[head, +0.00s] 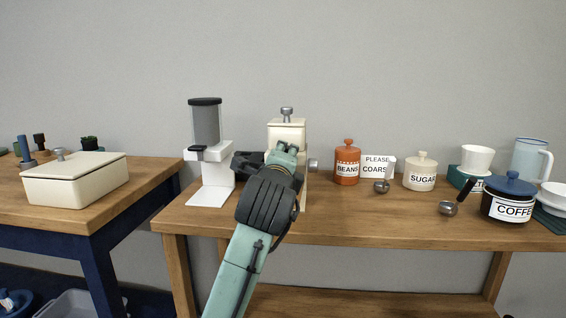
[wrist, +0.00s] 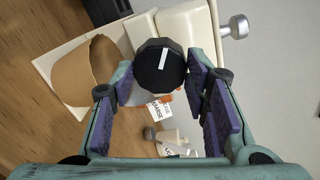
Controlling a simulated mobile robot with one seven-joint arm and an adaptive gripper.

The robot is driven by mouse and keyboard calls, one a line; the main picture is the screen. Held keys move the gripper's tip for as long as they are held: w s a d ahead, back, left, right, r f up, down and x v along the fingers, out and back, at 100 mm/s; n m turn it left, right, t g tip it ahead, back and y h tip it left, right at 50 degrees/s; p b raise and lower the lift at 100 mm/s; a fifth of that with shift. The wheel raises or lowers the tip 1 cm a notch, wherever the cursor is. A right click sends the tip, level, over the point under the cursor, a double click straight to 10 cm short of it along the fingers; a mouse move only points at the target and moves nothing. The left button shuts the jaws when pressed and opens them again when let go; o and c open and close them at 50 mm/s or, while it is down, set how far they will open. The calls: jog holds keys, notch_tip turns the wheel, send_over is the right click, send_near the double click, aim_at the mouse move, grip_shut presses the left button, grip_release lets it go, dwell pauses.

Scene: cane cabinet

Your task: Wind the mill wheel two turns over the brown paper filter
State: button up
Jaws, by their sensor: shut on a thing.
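The mill is a cream box with a silver knob on top (head: 287,128), standing on the right table's left half. In the wrist view its cream body (wrist: 188,32) is at the top. My gripper (wrist: 157,84) is shut on a round black knob with a white stripe (wrist: 150,76), which appears to be the mill wheel's handle. The rest of the wheel is hidden. The brown paper filter (wrist: 88,72) stands open on a pale base beside the mill in the wrist view. In the head view my arm hides the filter, the wheel and my fingertips.
A white machine with a grey cylinder (head: 207,125) stands close left of my gripper. To the right are an orange BEANS jar (head: 347,166), a "PLEASE COARS" sign (head: 379,164), a SUGAR jar (head: 420,172) and a dark COFFEE pot (head: 507,198). Clear tabletop (head: 380,225) lies in front.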

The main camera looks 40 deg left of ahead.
dwell(0.4)
jog(key=o, duration=1.1)
jog(key=shift+o, duration=0.2)
jog(key=shift+s+d, duration=0.1)
jog(key=v, duration=1.1)
jog(key=shift+s+d, duration=0.2)
jog(key=shift+s, duration=0.2)
